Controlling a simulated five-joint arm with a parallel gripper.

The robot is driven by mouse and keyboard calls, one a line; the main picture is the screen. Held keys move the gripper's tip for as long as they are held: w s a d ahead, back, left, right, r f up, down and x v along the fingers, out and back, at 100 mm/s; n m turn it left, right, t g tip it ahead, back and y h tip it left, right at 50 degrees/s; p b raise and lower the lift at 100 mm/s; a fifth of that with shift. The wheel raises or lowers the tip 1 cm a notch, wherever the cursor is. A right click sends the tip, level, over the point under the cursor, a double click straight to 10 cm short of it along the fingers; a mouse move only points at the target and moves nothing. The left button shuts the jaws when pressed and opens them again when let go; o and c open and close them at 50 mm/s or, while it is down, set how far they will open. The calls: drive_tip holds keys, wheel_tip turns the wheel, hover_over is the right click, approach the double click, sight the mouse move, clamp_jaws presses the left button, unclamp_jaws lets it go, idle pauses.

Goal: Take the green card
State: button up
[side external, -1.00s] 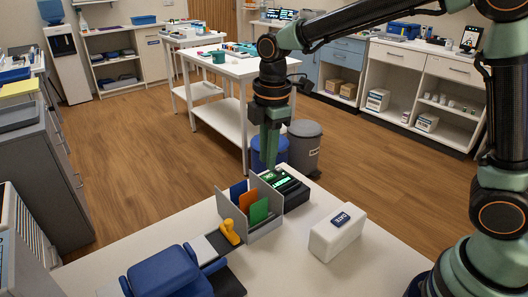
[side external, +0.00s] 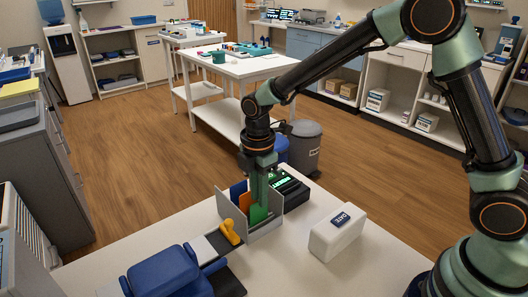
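The green card (side external: 259,216) stands in a grey holder (side external: 266,232) on the white table, beside an orange card (side external: 244,201) and a blue card (side external: 237,187). My gripper (side external: 259,200) points straight down into the holder. Its fingers overlap the upper part of the green card in the side external view. The fingers are seen edge-on and their green colour blends with the card, so I cannot tell whether they are around it or touching it.
A black device with a green-lit display (side external: 287,185) stands right behind the holder. A white box labelled DATE (side external: 338,232) is to the right. A yellow-handled object (side external: 230,233) and a blue padded object (side external: 170,275) are to the left. The front middle of the table is clear.

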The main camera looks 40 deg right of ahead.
drive_tip(key=shift+f, duration=0.95)
drive_tip(key=shift+c, duration=0.3)
clamp_jaws()
drive_tip(key=shift+r, duration=2.55)
drive_tip(key=shift+r, duration=2.5)
